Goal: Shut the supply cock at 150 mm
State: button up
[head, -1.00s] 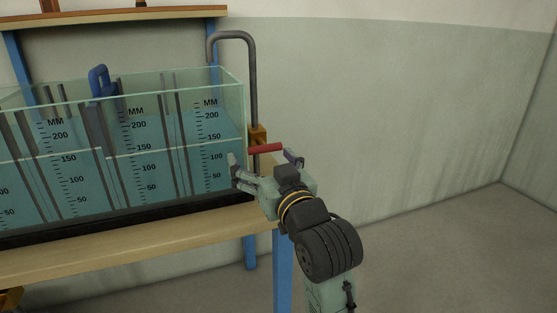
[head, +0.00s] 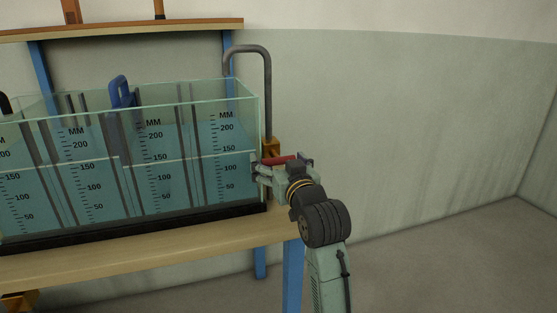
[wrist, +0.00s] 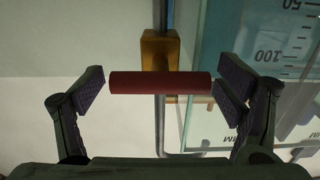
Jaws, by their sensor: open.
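The supply cock has an orange-brown body (head: 271,147) on a grey pipe (head: 267,90) at the tank's right end. Its red handle (head: 282,160) lies crosswise to the pipe. In the wrist view, the handle (wrist: 160,83) spans the space between the fingers of my gripper (wrist: 160,92), with the body (wrist: 160,50) behind it. My gripper is open, one finger near each handle end; contact is unclear. The glass tank (head: 185,96) holds blue water (head: 210,180). Its front waterline in the rightmost section lies close to the 150 mark; the exact reading is unclear.
The tank stands on a wooden bench (head: 150,247) with blue legs (head: 293,275). A blue handle-like piece (head: 120,92) rises from the tank. A shelf (head: 130,28) runs behind. The floor to the right (head: 440,270) is clear.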

jog(key=shift+c, duration=0.2)
jog(key=c, duration=1.1)
jog(key=shift+f+n+b, duration=0.15)
jog(key=shift+n+b, duration=0.55)
jog(key=shift+n, duration=1.3)
jog(key=o, duration=1.1)
jog(key=shift+o, duration=0.2)
jog(key=shift+s, duration=0.1)
jog(key=v, duration=1.2)
